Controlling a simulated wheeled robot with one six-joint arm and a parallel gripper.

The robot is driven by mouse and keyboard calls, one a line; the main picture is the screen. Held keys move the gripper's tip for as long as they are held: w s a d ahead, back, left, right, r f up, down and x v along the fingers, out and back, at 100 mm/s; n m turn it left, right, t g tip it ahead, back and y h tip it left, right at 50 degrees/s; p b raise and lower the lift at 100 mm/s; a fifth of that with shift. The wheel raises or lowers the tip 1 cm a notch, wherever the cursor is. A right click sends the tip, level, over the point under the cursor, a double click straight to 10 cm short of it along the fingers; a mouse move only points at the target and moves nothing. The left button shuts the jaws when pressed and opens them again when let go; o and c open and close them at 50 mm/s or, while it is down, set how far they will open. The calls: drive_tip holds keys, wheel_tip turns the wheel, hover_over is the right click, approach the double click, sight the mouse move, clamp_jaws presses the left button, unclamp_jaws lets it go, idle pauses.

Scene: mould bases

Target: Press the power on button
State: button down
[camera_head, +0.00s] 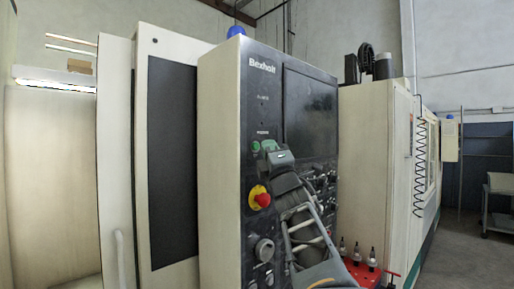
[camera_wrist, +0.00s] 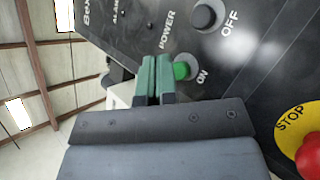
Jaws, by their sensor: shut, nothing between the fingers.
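The green power ON button (camera_wrist: 182,71) sits on the black control panel, just right of my fingertips in the wrist view. It also shows in the head view (camera_head: 256,146), left of my gripper. My gripper (camera_wrist: 154,66) is shut and empty, its green fingertips together in front of the panel beside the button. In the head view my gripper (camera_head: 270,148) is close to the panel. I cannot tell whether the fingertips touch it. The dark OFF button (camera_wrist: 204,17) is above and right of the ON button in the wrist view.
A red stop knob on a yellow ring (camera_head: 259,197) is below the power buttons; its red knob (camera_wrist: 309,158) is at the wrist view's lower right. A dark screen (camera_head: 310,112) is on the panel's right. A red tray (camera_head: 362,273) with tool holders stands at lower right.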

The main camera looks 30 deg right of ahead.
drive_tip(key=shift+w, duration=0.15)
idle(0.4)
drive_tip(key=shift+w+a+b, duration=0.1)
drive_tip(key=shift+w+b, duration=0.2)
drive_tip(key=shift+b, duration=0.05)
drive_tip(key=shift+w, duration=0.35)
idle(0.7)
drive_tip(key=shift+s, duration=0.1)
drive_tip(key=shift+s+b, duration=0.6)
drive_tip(key=shift+s, duration=0.05)
idle(0.3)
drive_tip(key=shift+s+d+b, duration=0.25)
drive_tip(key=shift+s, duration=1)
drive_tip(key=shift+s+d+b, duration=0.2)
drive_tip(key=shift+s+d, duration=0.05)
drive_tip(key=shift+s, duration=1)
